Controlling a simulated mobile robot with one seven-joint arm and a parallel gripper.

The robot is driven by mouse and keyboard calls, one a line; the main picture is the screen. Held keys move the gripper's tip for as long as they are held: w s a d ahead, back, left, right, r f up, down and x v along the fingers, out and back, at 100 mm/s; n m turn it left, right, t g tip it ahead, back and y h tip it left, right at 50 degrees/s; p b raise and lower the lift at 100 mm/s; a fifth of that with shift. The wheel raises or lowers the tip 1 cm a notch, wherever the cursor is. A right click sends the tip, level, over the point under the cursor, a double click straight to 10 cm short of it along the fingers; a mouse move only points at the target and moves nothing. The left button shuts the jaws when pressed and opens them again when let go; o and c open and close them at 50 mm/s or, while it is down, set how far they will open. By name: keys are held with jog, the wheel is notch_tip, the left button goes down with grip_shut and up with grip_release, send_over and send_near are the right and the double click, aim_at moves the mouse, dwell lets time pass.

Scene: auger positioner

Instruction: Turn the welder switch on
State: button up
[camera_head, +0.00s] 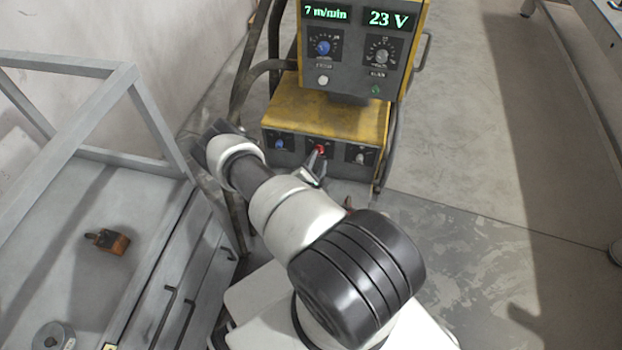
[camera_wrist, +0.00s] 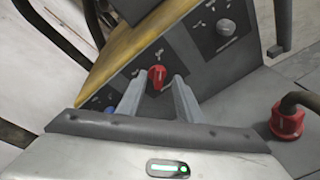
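The welder (camera_head: 330,108) is a yellow and dark grey unit, with a red rotary switch (camera_head: 319,149) in the middle of its lower front panel. The red switch also shows in the wrist view (camera_wrist: 157,74), its handle tilted. My gripper (camera_wrist: 159,82) is open, with one finger on each side of the switch and visible gaps between them. I cannot tell how far the fingertips reach over it. In the head view my gripper (camera_head: 318,168) is at the lower panel, partly hidden by my arm. The upper displays are lit, reading 7 m/min and 23 V.
A red connector with a cable (camera_wrist: 287,120) is at the right in the wrist view. A grey metal bench (camera_head: 60,225) stands at left. Floor at right is open.

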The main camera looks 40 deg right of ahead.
jog(key=v, duration=1.3)
jog(key=shift+p, duration=0.3)
